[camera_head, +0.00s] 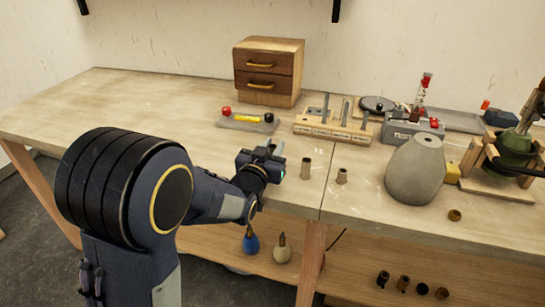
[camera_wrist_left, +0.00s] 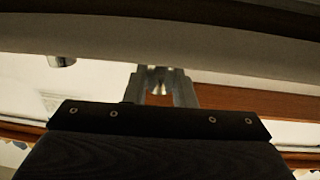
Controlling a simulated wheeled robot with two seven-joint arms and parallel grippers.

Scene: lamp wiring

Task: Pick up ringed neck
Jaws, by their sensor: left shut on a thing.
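My left gripper (camera_head: 268,155) is above the front part of the bench, just left of two small brown necks. It is shut on a small metallic piece (camera_wrist_left: 158,85), which shows between the fingertips in the left wrist view. The piece is mostly hidden by the fingers, so I cannot tell whether it has rings. One brown neck (camera_head: 305,168) stands upright to the right of the gripper. A shorter neck (camera_head: 342,176) stands further right. Rings on these are too small to tell. My right gripper is not in view.
Behind stand a drawer box (camera_head: 268,72), a board with red and black knobs (camera_head: 248,121) and a wooden rack with metal posts (camera_head: 332,130). A grey lamp body (camera_head: 415,170) is to the right. The bench's left side is clear. A lower shelf holds several small parts.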

